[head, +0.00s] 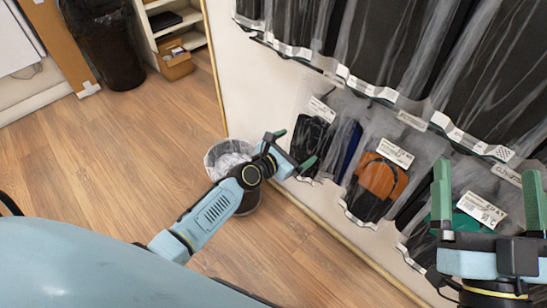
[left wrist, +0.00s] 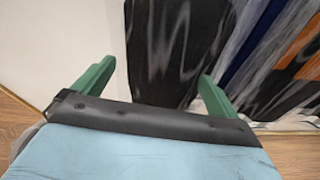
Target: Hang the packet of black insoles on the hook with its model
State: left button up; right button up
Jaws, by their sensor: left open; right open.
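A clear packet of black insoles (head: 312,130) hangs at the left end of the lower row on the wall, with a white label above it. My left gripper (head: 294,148) is open in front of its lower part, with nothing held. In the left wrist view the black insoles (left wrist: 178,45) show between and beyond the two green fingers; I cannot tell whether they touch. My right gripper (head: 487,200) is open and empty at the right, before a packet with green insoles (head: 468,222). The hooks themselves are hard to make out, and I cannot tell which packet is the task's.
Packets with orange insoles (head: 382,178) and dark blue ones (head: 350,152) hang to the right. Large black packets (head: 400,45) fill the row above. A bin with a clear liner (head: 226,156) stands on the floor behind my left arm. The wooden floor (head: 110,150) at left is clear.

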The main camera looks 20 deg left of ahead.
pick_arm(q)
jog(key=p+v, duration=0.3)
jog(key=v, duration=0.9)
jog(key=shift+s+p, duration=0.3)
pick_arm(e)
jog(key=d+f+g+h, duration=0.1)
jog(key=f+g+h, duration=0.1)
jog(key=f+g, duration=0.3)
jog(key=s+d+f+g+h, duration=0.1)
jog(key=d+f+g, duration=0.1)
jog(key=f+g, duration=0.3)
notch_tip(320, 180, down, 4)
jog(key=shift+s+f+h, duration=0.2)
jog(key=shift+s+h, duration=0.05)
jog(key=shift+h, duration=0.15)
pick_arm(q)
jog(key=shift+r, duration=0.15)
